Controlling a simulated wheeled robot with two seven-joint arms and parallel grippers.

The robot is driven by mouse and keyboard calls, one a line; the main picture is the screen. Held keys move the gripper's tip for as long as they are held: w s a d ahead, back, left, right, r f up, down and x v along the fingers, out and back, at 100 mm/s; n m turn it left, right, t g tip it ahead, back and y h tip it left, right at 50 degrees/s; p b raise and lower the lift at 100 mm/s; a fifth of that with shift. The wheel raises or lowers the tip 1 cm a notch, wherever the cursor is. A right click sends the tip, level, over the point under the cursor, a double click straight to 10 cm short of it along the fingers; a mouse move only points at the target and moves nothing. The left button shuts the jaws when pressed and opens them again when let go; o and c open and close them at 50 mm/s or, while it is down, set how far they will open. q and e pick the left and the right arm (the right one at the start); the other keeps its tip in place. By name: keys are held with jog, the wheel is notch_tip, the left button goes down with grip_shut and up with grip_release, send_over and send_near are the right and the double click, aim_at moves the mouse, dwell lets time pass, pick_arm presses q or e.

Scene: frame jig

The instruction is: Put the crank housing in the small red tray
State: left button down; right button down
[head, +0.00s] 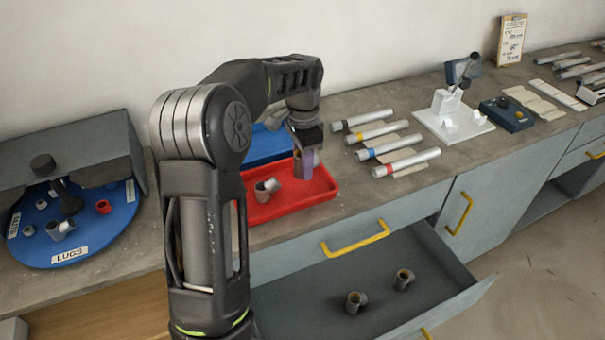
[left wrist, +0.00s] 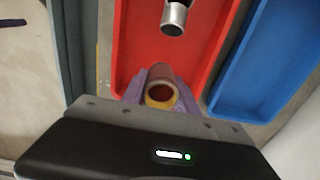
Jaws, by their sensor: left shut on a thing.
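My left gripper (head: 305,165) is over the right part of the small red tray (head: 320,188), fingers pointing down. Its purple fingers are shut on a short grey tubular part with an orange-brown bore, apparently the crank housing (left wrist: 160,85). In the left wrist view this part lies between the fingertips, over the near end of the red tray (left wrist: 140,40). I cannot tell whether it touches the tray floor. A similar grey metal fitting (head: 266,190) lies in the tray, apart from the gripper; it also shows in the left wrist view (left wrist: 174,18). My right gripper is not in view.
A blue tray (head: 262,150) stands behind the red one. An open drawer (head: 385,275) below holds two brown-bored fittings. A blue turntable (head: 95,240) with lugs is at left. Several banded tubes (head: 395,150) and a white fixture (head: 450,115) lie to the right.

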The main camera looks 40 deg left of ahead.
pick_arm(q)
jog(key=shift+f+p, duration=0.3)
jog(key=shift+f, duration=1.55)
jog(key=shift+f, duration=0.2)
jog(key=c, duration=0.9)
grip_release()
jog(key=shift+c, duration=0.2)
jog(key=shift+r, duration=0.1)
notch_tip(320, 180, up, 12)
jog(key=shift+r, duration=0.15)
